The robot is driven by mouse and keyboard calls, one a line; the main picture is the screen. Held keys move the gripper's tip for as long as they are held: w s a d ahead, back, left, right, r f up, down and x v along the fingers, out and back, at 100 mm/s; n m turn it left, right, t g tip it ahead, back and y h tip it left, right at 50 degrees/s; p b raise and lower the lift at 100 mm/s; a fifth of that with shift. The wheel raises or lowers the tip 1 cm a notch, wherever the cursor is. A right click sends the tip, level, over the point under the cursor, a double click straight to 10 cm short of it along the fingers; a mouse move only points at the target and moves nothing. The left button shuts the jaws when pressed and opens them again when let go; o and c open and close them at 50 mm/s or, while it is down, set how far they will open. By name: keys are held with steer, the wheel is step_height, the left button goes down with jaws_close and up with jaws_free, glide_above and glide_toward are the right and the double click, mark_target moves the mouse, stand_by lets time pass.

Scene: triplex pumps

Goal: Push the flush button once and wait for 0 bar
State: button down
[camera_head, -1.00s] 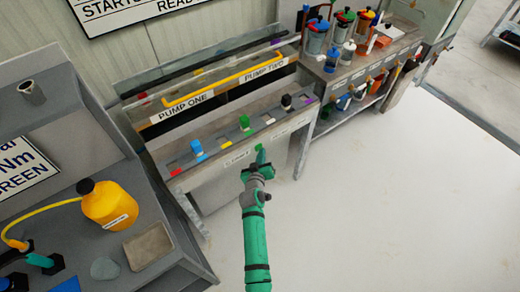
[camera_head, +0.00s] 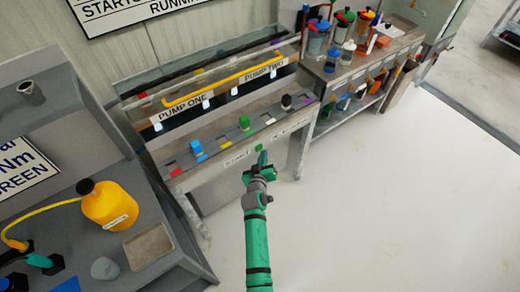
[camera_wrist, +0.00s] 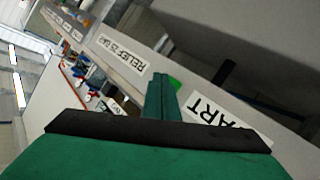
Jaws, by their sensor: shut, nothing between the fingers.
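The pump bench (camera_head: 215,180) stands at centre with signs PUMP ONE and PUMP TWO. A green button (camera_head: 258,147) is on its front edge. In the wrist view the green button (camera_wrist: 174,84) sits beside a label ending in ART (camera_wrist: 215,120), with a RELIEF label (camera_wrist: 124,52) beyond. My gripper (camera_head: 262,157) is shut and empty, just in front of the green button with a small gap in the head view. In the wrist view my gripper's tip (camera_wrist: 161,80) partly covers the button. No button marked flush and no pressure reading can be made out.
Blue, green and black knobs, the green one (camera_head: 244,122), stand on the bench top. A wall sign (camera_head: 150,12) reads RUNNIN, cut off. A yellow jug (camera_head: 109,205) and grey tray (camera_head: 148,246) are on the left bench. Open floor lies at right.

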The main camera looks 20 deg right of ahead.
steer(key=shift+s+d, duration=0.35)
steer(key=shift+s, duration=0.6)
steer(key=shift+s+d, duration=0.3)
steer(key=shift+s, duration=0.6)
steer(key=shift+s+d, duration=0.35)
steer(key=shift+s, duration=0.6)
steer(key=s+a+y, duration=0.1)
steer(key=s+a, duration=0.3)
steer(key=s, duration=0.3)
steer(key=s+a+t+y, duration=0.1)
steer(key=s+a, duration=0.3)
steer(key=s, duration=0.4)
steer(key=s+a+y, duration=0.1)
steer(key=s+a, duration=0.3)
steer(key=s, duration=0.3)
steer(key=s+a+r+y, duration=0.1)
steer(key=s+a+r, duration=0.1)
steer(key=s+r, duration=0.3)
steer(key=s+a+r+y, duration=0.1)
steer(key=s+a+r, duration=0.2)
steer(key=s+r, duration=0.3)
steer(key=s+a+r+t, duration=0.1)
steer(key=s+a+r, duration=0.1)
steer(key=s+r, duration=0.3)
steer(key=s, duration=0.4)
steer(key=shift+a+r+m+y, duration=0.3)
steer(key=shift+r+m+y, duration=0.05)
steer(key=shift+m+y, duration=0.05)
